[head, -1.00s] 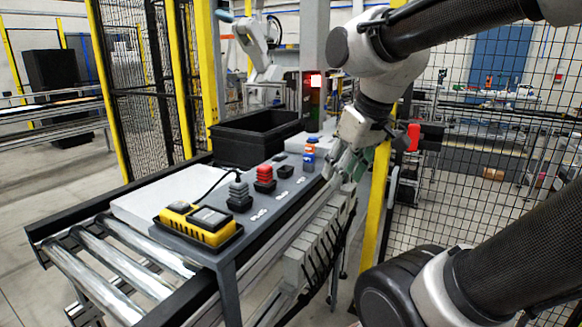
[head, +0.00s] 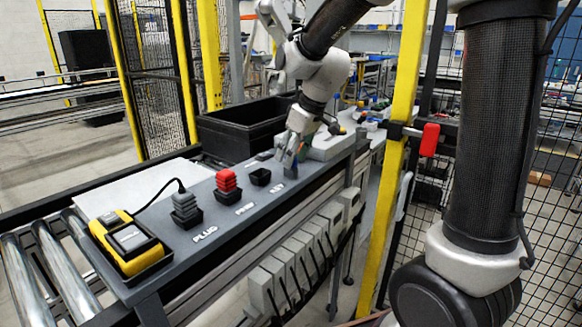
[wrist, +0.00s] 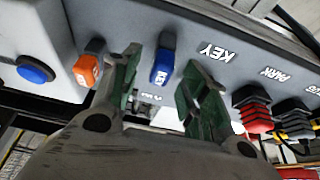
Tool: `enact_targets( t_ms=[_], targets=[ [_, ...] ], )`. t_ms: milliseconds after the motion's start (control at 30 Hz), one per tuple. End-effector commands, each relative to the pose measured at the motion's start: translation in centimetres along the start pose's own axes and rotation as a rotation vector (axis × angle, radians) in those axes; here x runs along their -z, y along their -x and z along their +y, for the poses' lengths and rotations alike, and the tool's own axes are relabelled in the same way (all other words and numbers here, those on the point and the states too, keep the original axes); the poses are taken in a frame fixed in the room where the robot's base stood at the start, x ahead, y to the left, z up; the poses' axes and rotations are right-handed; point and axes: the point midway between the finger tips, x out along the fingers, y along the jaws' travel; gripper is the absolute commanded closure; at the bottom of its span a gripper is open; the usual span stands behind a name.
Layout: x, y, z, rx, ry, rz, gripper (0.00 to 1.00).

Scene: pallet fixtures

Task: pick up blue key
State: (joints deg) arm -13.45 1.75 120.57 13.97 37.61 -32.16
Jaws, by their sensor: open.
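The blue key (wrist: 162,66) stands on the grey panel beside the printed KEY label in the wrist view. My gripper (wrist: 161,82) is open, with its two green-lined fingers apart on either side of the key's line. The key appears between and just beyond the fingertips, and I cannot tell how deep it sits between them. In the head view my gripper (head: 290,163) points down at the far part of the panel (head: 225,222) and hides most of the key.
An orange block (wrist: 91,62) stands close to one finger, with a round blue button (wrist: 35,68) beyond. A red stacked piece (head: 226,182), a grey one (head: 185,207) and a yellow-black device (head: 128,243) stand along the panel. A black bin (head: 240,135) is behind it.

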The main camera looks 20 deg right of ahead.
Motion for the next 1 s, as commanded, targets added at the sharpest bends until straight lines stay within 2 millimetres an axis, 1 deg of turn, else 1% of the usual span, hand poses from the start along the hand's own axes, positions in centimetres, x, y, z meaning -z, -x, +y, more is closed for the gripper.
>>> enact_targets(
  t_ms=[33, 100, 333, 367, 400, 600, 867, 933, 1000],
  targets=[
    [0.0, -0.7, 0.0, 0.001, 0.0, -0.002, 0.55],
    [0.0, -1.2, 0.0, 0.0, 0.001, 0.0, 0.55],
    [0.0, -1.4, 0.0, -0.001, 0.0, 0.001, 0.55],
    [0.0, -1.4, 0.0, -0.001, 0.0, 0.001, 0.57],
    [0.0, -1.4, 0.0, -0.001, 0.0, 0.001, 0.64],
    [0.0, -1.3, 0.0, -0.001, 0.0, 0.001, 1.0],
    [0.0, -1.3, 0.0, -0.001, 0.0, 0.001, 1.0],
    [0.2, -1.0, 0.1, -0.001, 0.0, 0.002, 1.0],
    [0.5, -0.3, 0.0, -0.001, 0.0, 0.003, 1.0]
  ],
)
